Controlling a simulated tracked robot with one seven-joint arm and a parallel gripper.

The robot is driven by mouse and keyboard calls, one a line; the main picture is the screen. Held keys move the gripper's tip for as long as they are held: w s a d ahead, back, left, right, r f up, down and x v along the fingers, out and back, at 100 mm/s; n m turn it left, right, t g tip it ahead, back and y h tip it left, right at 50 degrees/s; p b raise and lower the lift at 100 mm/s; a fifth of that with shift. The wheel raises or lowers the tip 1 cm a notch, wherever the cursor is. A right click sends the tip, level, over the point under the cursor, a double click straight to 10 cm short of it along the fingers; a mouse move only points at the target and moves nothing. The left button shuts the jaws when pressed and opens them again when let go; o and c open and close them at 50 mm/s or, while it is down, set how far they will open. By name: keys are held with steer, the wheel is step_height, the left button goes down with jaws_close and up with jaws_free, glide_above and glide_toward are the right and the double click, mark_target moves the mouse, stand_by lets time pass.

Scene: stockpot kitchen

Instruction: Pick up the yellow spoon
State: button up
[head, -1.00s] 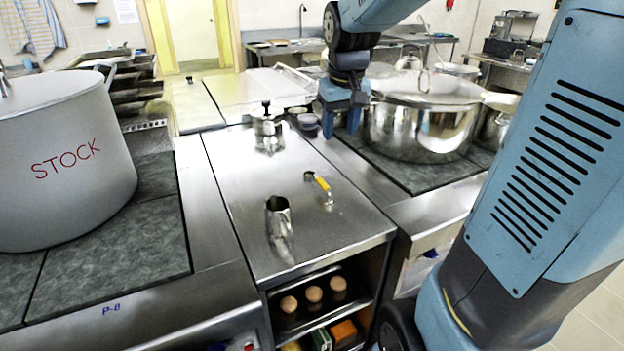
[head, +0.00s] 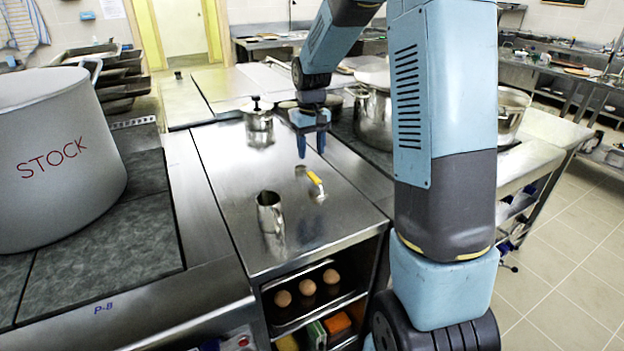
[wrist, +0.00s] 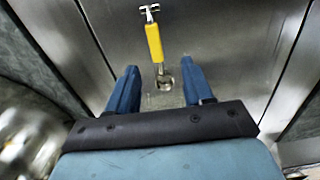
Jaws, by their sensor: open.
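The yellow spoon (head: 315,180) lies on the steel counter (head: 225,160), right of the metal jug; its handle is yellow and its bowl end is metal. In the wrist view the spoon's yellow handle (wrist: 154,42) lies ahead of my fingers, and its metal end shows between them. My gripper (head: 312,150) points down above the counter, over the far side of the spoon. It is open and empty, its two blue fingers apart in the wrist view (wrist: 157,85). It appears to be above the spoon, not touching it.
A small metal jug (head: 270,213) stands left of the spoon and a moka pot (head: 258,122) stands further back. A large STOCK pot (head: 55,160) is at left. A steel pot (head: 372,118) stands behind my arm. Eggs (head: 307,287) sit on a shelf below.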

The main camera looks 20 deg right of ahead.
mark_target(313, 176)
step_height(313, 176, down, 6)
steer(key=shift+r, duration=0.1)
steer(key=shift+w+d+f, duration=0.1)
steer(key=shift+d+f, duration=0.1)
steer(key=shift+f, duration=1.15)
steer(key=shift+w+d+f, duration=0.1)
steer(key=shift+d+f, duration=0.1)
steer(key=shift+f, duration=1.15)
steer(key=shift+c, duration=0.2)
jaws_close()
